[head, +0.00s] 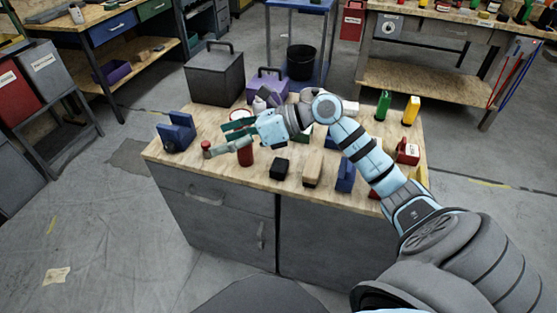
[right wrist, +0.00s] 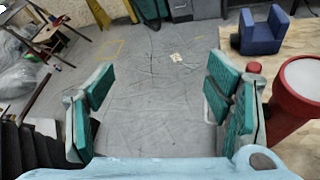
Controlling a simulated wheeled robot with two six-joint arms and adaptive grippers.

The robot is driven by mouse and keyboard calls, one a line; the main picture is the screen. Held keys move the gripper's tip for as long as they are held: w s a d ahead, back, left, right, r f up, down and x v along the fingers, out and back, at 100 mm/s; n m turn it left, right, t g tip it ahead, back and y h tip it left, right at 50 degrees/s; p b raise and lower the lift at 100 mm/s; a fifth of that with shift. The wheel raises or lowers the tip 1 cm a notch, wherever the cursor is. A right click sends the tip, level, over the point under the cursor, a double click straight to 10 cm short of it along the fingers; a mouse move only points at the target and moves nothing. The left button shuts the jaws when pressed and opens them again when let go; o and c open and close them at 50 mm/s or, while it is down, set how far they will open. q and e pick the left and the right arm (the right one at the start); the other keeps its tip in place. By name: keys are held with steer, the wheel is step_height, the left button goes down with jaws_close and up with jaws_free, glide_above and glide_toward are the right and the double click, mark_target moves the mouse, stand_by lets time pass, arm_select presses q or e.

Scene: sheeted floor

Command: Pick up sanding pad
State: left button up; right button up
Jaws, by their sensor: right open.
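My right gripper (head: 233,136) is open over the left part of the workbench, and its fingers point left. In the right wrist view (right wrist: 158,100) the gap between its teal pads is empty, with bare floor behind. No thing is plainly marked as the sanding pad. A small black block (head: 279,168) and a tan block with a dark part (head: 312,168) stand on the bench below and right of the gripper; I cannot tell which is the pad. My left gripper is not in view.
A red can (head: 245,155) stands just below the gripper. A red knob (head: 206,148), a blue holder (head: 177,132), a blue item (head: 345,175), green bottle (head: 383,105) and yellow bottle (head: 411,110) share the wooden bench top (head: 225,172). A grey box (head: 214,76) stands behind.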

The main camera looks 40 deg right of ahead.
steer(key=d+f+g+h, duration=0.2)
steer(key=d+f+h, duration=0.15)
steer(key=d, duration=0.45)
steer(key=g+h, duration=0.3)
steer(key=h, duration=0.2)
glide_toward(281, 165)
steer(key=b+x, duration=0.3)
steer(key=x, duration=0.6)
steer(key=shift+f+b, duration=0.2)
steer(key=shift+b, duration=0.2)
steer(key=shift+w, duration=0.1)
steer(key=shift+c, duration=1)
steer(key=c, duration=0.9)
